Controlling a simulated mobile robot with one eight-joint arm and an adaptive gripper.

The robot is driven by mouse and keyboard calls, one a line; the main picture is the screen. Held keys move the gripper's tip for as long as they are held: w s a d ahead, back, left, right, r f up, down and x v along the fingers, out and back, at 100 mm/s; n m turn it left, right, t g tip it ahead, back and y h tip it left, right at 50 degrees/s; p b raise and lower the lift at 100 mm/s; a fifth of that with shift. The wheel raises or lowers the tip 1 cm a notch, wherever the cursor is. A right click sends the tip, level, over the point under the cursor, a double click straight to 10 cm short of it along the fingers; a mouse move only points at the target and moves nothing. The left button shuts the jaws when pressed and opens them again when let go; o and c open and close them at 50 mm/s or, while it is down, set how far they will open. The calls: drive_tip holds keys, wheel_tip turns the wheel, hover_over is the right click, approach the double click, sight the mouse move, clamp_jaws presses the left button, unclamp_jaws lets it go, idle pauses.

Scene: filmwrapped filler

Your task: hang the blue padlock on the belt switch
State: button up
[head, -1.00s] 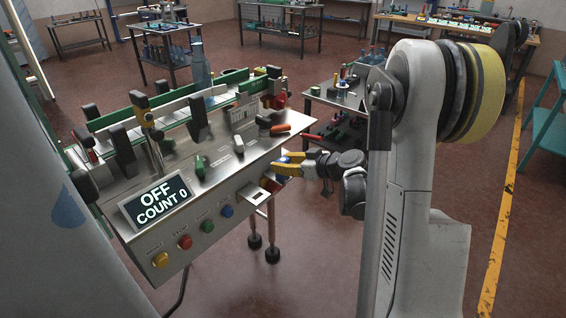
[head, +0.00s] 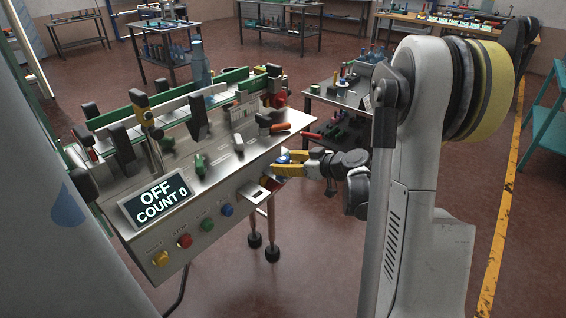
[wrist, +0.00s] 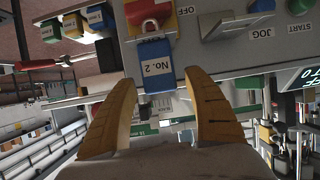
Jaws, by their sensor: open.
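The blue padlock (wrist: 156,65), marked "No. 2", is in the wrist view with its body below the red belt switch (wrist: 147,12). Its shackle end is against the red switch part; whether the shackle passes fully through cannot be told. The switch sits on a yellow plate beside an "OFF" label. My gripper (wrist: 163,88) is open, its two yellow fingers on either side of the padlock with gaps visible. In the head view my gripper (head: 282,164) is at the right front of the machine panel, with a bit of blue between its fingers.
More padlocks, blue, green and yellow (wrist: 73,25), are at the wrist view's upper left, near a red-handled tool (wrist: 36,65). The machine's panel (head: 190,225) carries several coloured buttons and a display reading "OFF COUNT 0".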

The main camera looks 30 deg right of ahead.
drive_tip(key=v, duration=1.1)
drive_tip(key=a+r+g, duration=0.1)
drive_tip(key=a+g, duration=0.2)
drive_tip(key=a, duration=0.6)
drive_tip(key=s+a+r+m+g+h, duration=0.2)
drive_tip(key=s+a+m+h, duration=0.2)
drive_tip(key=s+a, duration=0.9)
drive_tip(key=s, duration=0.3)
drive_tip(key=shift+s+g+h, duration=0.25)
drive_tip(key=shift+g+h, duration=0.05)
